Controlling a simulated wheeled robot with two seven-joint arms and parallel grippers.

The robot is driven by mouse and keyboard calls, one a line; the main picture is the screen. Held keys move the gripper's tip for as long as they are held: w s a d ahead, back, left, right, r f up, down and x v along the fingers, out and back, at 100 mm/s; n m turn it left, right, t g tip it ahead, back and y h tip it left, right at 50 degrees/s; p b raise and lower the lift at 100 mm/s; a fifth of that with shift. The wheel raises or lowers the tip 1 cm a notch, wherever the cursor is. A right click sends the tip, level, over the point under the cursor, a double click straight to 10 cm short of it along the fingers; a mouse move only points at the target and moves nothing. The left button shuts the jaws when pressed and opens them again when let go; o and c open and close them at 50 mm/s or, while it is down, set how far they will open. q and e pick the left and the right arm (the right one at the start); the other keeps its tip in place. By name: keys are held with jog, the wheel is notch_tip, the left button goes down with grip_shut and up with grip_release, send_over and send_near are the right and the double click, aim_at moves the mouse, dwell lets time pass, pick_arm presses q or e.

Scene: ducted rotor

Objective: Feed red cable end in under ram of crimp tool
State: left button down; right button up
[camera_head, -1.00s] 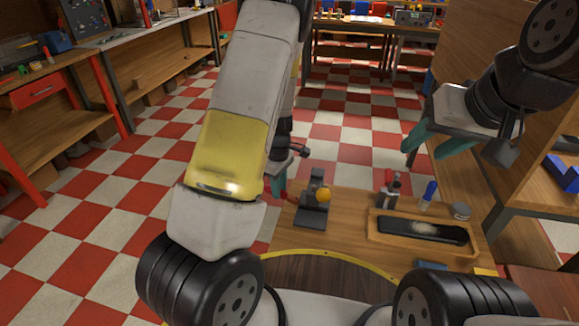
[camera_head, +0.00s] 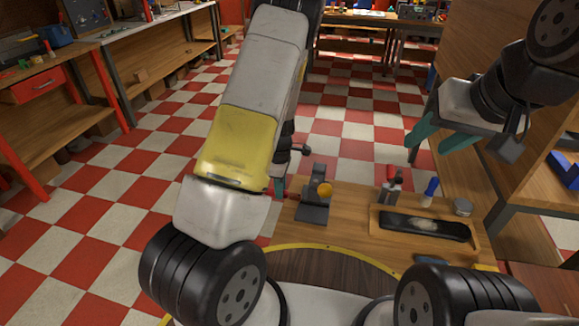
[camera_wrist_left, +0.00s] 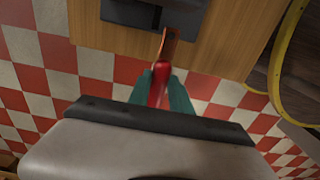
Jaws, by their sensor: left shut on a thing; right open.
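The crimp tool (camera_head: 316,208), dark grey with an orange ball knob, stands at the left of the wooden table. My left gripper (camera_head: 281,187) is just left of it, mostly hidden by my arm. In the left wrist view, its teal fingers (camera_wrist_left: 161,88) are shut on the red cable end (camera_wrist_left: 166,66). A copper-coloured lug (camera_wrist_left: 169,40) sticks out ahead, at the edge of the tool's dark body (camera_wrist_left: 124,12). I cannot tell whether the lug is under the ram. My right gripper (camera_head: 427,146) is open and empty, above the right side of the table.
A wooden shelf unit is at far right.

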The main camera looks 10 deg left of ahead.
aim_at(301, 195)
pick_arm(q)
jog(key=shift+f, duration=1.45)
jog(key=shift+d+f, duration=0.15)
jog(key=shift+d, duration=1.5)
jog(key=shift+d+f, duration=0.1)
jog(key=shift+d, duration=1.75)
jog(key=shift+s+d+f, duration=0.15)
jog(key=shift+s+d, duration=0.05)
jog(key=shift+d, duration=0.1)
jog(key=c, duration=1.1)
grip_release()
